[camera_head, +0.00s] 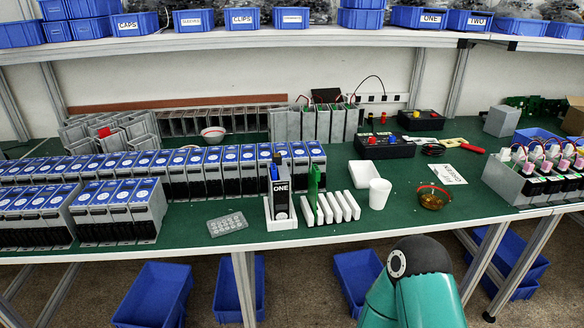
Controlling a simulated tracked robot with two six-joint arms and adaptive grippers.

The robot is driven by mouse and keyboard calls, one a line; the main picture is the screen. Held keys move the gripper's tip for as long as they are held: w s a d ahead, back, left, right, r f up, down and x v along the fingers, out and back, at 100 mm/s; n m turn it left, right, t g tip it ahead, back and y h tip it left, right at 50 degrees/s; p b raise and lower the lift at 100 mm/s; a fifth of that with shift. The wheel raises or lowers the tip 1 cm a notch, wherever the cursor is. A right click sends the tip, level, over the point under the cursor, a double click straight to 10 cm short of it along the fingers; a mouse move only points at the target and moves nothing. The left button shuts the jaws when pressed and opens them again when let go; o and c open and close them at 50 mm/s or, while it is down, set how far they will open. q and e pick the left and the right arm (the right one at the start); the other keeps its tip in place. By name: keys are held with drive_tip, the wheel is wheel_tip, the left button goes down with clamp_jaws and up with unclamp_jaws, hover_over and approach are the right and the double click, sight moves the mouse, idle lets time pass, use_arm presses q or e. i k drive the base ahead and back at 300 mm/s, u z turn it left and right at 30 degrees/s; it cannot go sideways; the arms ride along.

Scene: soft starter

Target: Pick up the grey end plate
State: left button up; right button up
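I cannot tell for certain which thing is the grey end plate. A small flat grey piece with rows of round marks (227,224) lies on the green mat at the front, left of the white holder. Upright grey housings with thin walls (110,132) stand in a cluster at the back left. A row of open grey housings (200,122) stands along the back, and several tall grey units (322,123) stand right of it. Neither of my grippers is in view. Only a teal link of my own arm shows at the bottom right, in front of the table edge.
Rows of blue-topped units (190,172) fill the left. A white holder (281,222) carries a unit marked ONE; a white slotted rack (335,208), white cup (379,193) and amber bowl (433,197) stand right of it.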

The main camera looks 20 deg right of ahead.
sight(283, 170)
drive_tip(key=u, duration=0.15)
drive_tip(key=i, duration=0.95)
drive_tip(key=z, duration=0.1)
